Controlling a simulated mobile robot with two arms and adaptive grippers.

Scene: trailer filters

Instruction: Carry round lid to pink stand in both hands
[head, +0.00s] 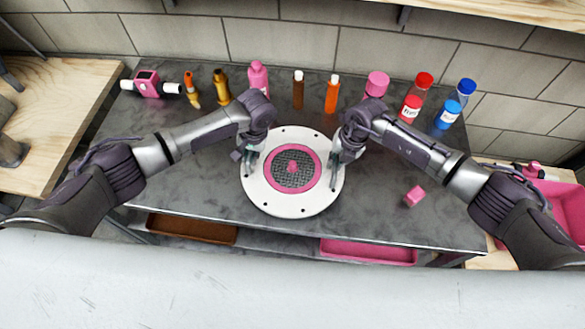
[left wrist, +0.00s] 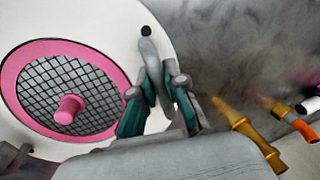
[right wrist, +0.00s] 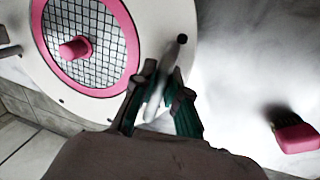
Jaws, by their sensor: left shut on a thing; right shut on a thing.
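The round lid (head: 268,191) is a white disc with a pink ring, grey mesh and a pink knob, at the middle of the grey worktop. My left gripper (head: 250,157) is shut on a grey handle at the lid's left side. The left wrist view shows that handle (left wrist: 151,68) between the fingers. My right gripper (head: 336,158) is shut on the matching handle (right wrist: 160,85) at the right side. Whether the lid touches the worktop is unclear. A pink box-like thing (head: 567,205) stands at the far right; I cannot tell whether it is the pink stand.
Bottles and tools line the back of the worktop (head: 210,190), including a pink bottle (head: 258,77) and red-capped jar (head: 416,98). A small pink brush (head: 415,196) lies right of the lid. A brown tray (head: 192,228) and a pink tray (head: 368,252) sit below the front edge.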

